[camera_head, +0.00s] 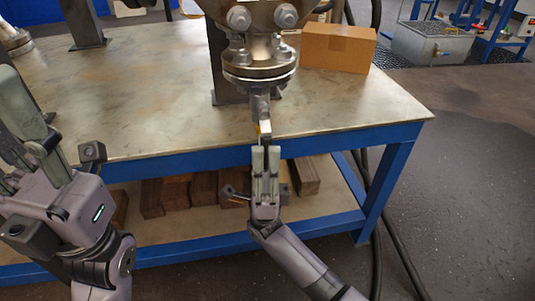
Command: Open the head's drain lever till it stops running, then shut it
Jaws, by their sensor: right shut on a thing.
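The vessel head (258,68) is a metal flanged body with bolts, over the bench at the top middle. A short drain outlet (260,105) hangs below its flange. The drain lever (265,131) shows only as a small part with a yellowish patch at the outlet's lower end. My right gripper (266,150) reaches up from below and is shut on the lever, its fingers hiding most of it. No running liquid can be made out. My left gripper (30,130) is at the left edge, empty as far as it shows, with its fingers apart, away from the head.
The metal-topped bench (150,100) has a blue frame, its front edge just behind my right gripper. A cardboard box (338,47) stands at its back right. Wooden blocks (175,192) lie on the lower shelf. Black hoses (385,215) run down to the floor, right of centre.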

